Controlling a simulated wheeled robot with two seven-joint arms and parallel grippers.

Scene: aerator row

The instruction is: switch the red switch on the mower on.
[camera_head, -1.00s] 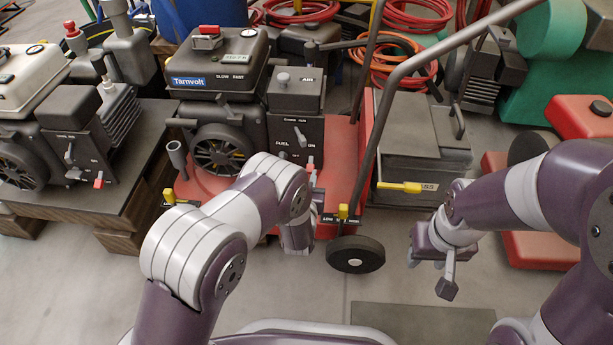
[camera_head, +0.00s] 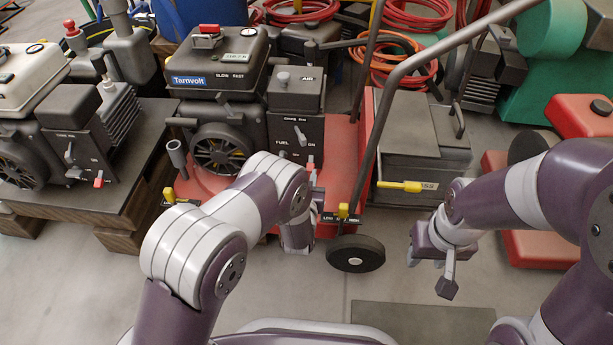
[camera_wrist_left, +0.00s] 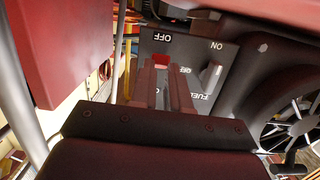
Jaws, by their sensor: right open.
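The mower (camera_head: 345,165) has a red deck and a dark engine marked Tarnvolt. Its red switch (camera_head: 311,160) shows small at the lower right of the engine's control panel (camera_head: 297,137). In the left wrist view the red switch (camera_wrist_left: 161,62) lies beside the upside-down word OFF, with ON further right. My left gripper (camera_wrist_left: 165,85) points at it, its fingertips close together right by the switch; contact and exact finger gap are unclear. In the head view my left wrist hides these fingers. My right gripper (camera_head: 430,272) is open and empty, right of the mower's front wheel.
A silver fuel lever (camera_wrist_left: 212,75) sits right of the red switch. The mower's handle bar (camera_head: 400,75) rises to the right. A grey box with a yellow lever (camera_head: 400,186) stands right of the mower, and another engine (camera_head: 75,135) stands left.

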